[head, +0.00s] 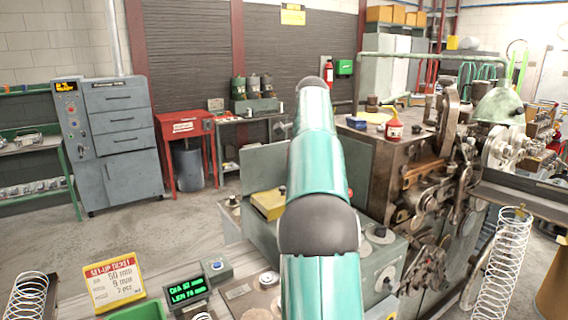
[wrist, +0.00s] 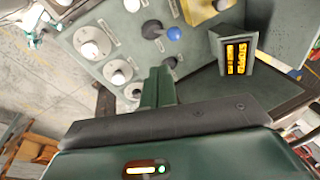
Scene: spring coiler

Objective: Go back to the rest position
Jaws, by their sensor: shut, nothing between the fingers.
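My teal arm rises through the middle of the head view, and my gripper cannot be made out there. In the wrist view my gripper (wrist: 160,72) is shut and empty, its dark green fingers together. Beyond the fingers is a grey-green control panel (wrist: 118,50) with several pale dials and a blue-knobbed lever (wrist: 173,33). Whether the fingertips touch the panel I cannot tell. An orange-lit display (wrist: 236,55), seemingly reading STOPPED, stands to their right. The spring coiler (head: 440,190) fills the right of the head view.
A job card (head: 113,283), a green-lit readout (head: 187,289) and a green tray (head: 138,312) are at the lower left. Wire springs stand at the left (head: 27,293) and right (head: 503,265). A grey cabinet (head: 118,140) and red stand (head: 186,135) are behind, with open floor before them.

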